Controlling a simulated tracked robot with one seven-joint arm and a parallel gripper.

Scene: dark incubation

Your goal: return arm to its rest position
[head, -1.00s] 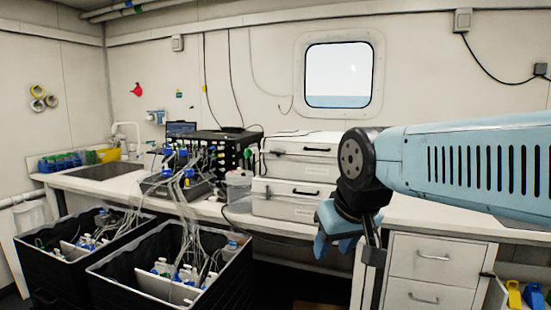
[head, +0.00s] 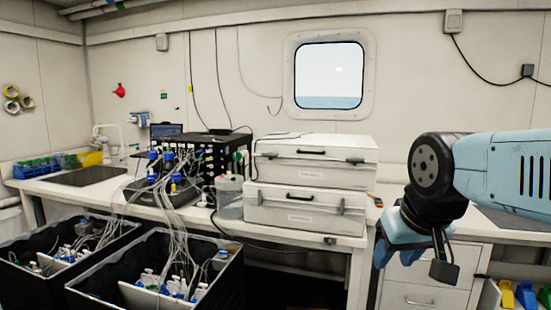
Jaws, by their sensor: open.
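My light-blue arm (head: 505,170) reaches in from the right edge of the head view, with a black wrist joint at its end. My gripper (head: 415,262) hangs below that joint, pointing down, in front of the bench edge and the white drawers. Its fingers are apart, a blue one on the left and a dark one on the right. I see nothing between them. The gripper hides part of the bench and the drawer unit.
Two stacked white cases (head: 305,210) stand on the bench, left of my gripper. Two black crates (head: 160,270) with bottles and tubing stand on the floor at lower left. A drawer unit (head: 425,297) is below my gripper. A black instrument (head: 205,150) stands farther left.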

